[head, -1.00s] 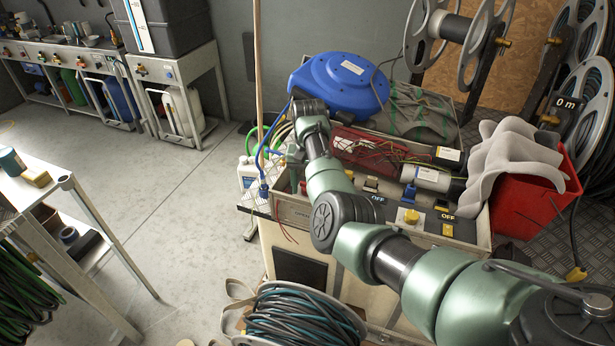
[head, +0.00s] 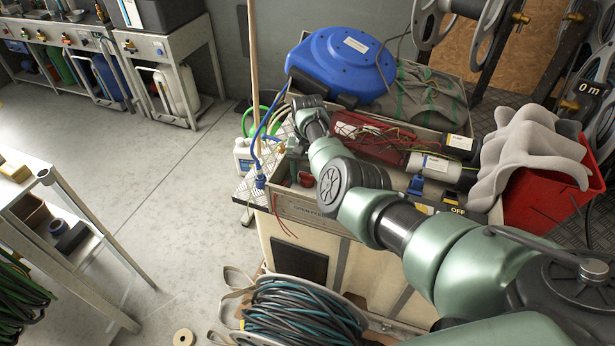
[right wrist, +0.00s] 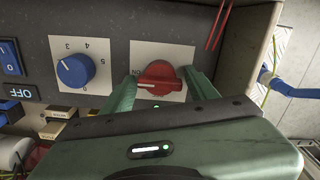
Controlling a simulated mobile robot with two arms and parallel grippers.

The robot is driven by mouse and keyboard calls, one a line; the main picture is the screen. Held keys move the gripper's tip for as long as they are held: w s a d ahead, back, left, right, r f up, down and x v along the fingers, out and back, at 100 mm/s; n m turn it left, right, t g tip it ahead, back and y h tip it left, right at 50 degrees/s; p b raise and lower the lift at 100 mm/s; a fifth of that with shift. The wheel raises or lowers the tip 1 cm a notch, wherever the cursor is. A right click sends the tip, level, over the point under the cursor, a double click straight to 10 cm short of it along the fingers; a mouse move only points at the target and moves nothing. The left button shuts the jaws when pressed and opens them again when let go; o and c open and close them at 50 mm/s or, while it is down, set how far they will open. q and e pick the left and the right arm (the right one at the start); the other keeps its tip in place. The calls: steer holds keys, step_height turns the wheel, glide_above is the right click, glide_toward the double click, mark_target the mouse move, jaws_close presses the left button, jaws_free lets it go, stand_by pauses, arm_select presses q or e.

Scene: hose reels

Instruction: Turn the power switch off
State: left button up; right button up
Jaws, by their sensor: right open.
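In the right wrist view, a red rotary switch (right wrist: 160,76) sits on a white plate on a dark panel. The picture is upside down, and a label reading ON stands by the knob's left end, with a pale pointer mark on that side. My right gripper (right wrist: 164,92) is open, its green fingers on either side of the knob; whether they touch it I cannot tell. My left gripper is not in view.
Left of the red switch in the wrist view are a blue dial (right wrist: 76,70) and a blue rocker switch (right wrist: 11,56) with an OFF label. Red wires (right wrist: 217,25) hang close by. A blue hose reel (head: 342,66) stands behind my arm.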

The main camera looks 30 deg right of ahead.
steer(key=shift+f, duration=0.15)
steer(key=c, duration=1.1)
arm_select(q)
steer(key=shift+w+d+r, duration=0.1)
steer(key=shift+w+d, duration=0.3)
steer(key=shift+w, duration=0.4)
arm_select(e)
steer(key=n+p, duration=0.1)
steer(key=n, duration=0.6)
steer(key=shift+n+p, duration=0.3)
steer(key=n, duration=0.5)
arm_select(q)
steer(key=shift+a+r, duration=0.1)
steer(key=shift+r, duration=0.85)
arm_select(e)
steer(key=n, duration=0.5)
steer(key=shift+a, duration=0.1)
steer(key=shift+n, duration=0.3)
